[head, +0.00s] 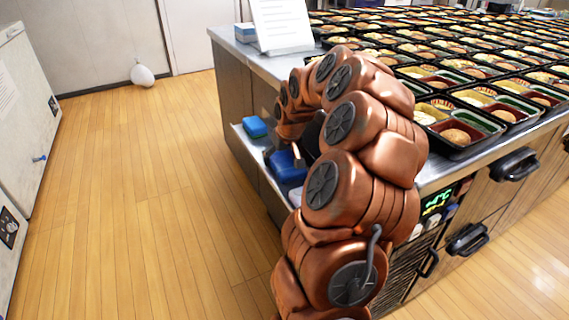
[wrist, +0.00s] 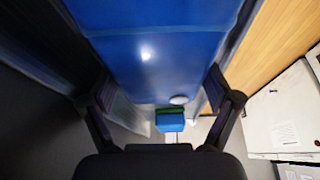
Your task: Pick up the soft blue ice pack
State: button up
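The soft blue ice pack (head: 287,167) lies low at the side of the counter in the head view, partly hidden by my arm. In the wrist view the blue ice pack (wrist: 150,55) fills the upper middle, very close, with a seam across it. My gripper (wrist: 160,90) has its two dark fingers spread wide, one near each side edge of the pack. I cannot tell whether the fingers touch it. In the head view my gripper (head: 312,135) is a dark shape just above the pack, mostly covered by my copper arm.
A blue and green sponge-like block (head: 255,126) sits on the ledge beyond the pack; it also shows in the wrist view (wrist: 170,122). The counter (head: 232,46) holds many bento trays and a paper sign (head: 281,25).

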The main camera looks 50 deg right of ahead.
jog(key=c, duration=0.8)
